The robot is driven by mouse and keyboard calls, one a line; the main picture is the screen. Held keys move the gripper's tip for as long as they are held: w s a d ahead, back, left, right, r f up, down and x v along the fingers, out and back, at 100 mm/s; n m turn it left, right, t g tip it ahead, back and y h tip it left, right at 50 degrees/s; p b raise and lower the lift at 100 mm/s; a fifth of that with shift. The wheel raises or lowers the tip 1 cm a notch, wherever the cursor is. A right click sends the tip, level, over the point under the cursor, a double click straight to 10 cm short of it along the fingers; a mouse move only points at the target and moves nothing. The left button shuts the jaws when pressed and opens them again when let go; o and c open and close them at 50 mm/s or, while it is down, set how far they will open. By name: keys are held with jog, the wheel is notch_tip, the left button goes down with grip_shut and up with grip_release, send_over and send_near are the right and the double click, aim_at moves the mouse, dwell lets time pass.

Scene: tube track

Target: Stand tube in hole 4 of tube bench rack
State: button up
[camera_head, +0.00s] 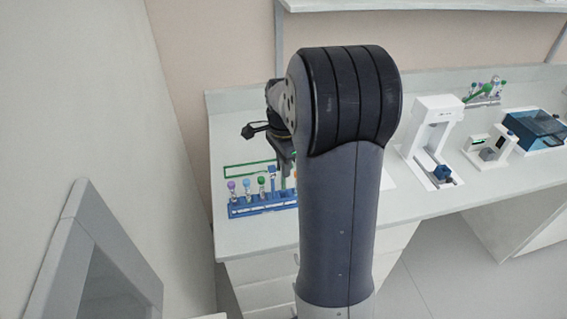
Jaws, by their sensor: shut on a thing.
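The blue tube bench rack (240,211) stands on the bench at the left. Several tubes stand in a row in it, with caps in purple (231,184), blue (246,183), green (261,181) and other colours. My gripper (287,168) is low over the right part of the rack, mostly behind my arm. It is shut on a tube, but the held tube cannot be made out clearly. My arm hides the rack's right end, so I cannot tell which hole is below the gripper.
A green rectangular outline (240,171) lies behind the rack. To the right on the white bench (450,205) stand a white device (432,125), a smaller white device (487,148), a blue-lidded box (537,130) and a rack with green items (484,91). A wall closes the left side.

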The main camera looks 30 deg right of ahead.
jog(key=shift+f, duration=0.45)
jog(key=shift+f+b, duration=0.3)
jog(key=shift+f, duration=0.3)
dwell(0.9)
jog(key=shift+f, duration=0.35)
jog(key=shift+f, duration=0.15)
jog(key=shift+f+b, duration=0.5)
jog(key=shift+b, duration=0.1)
jog(key=o, duration=0.9)
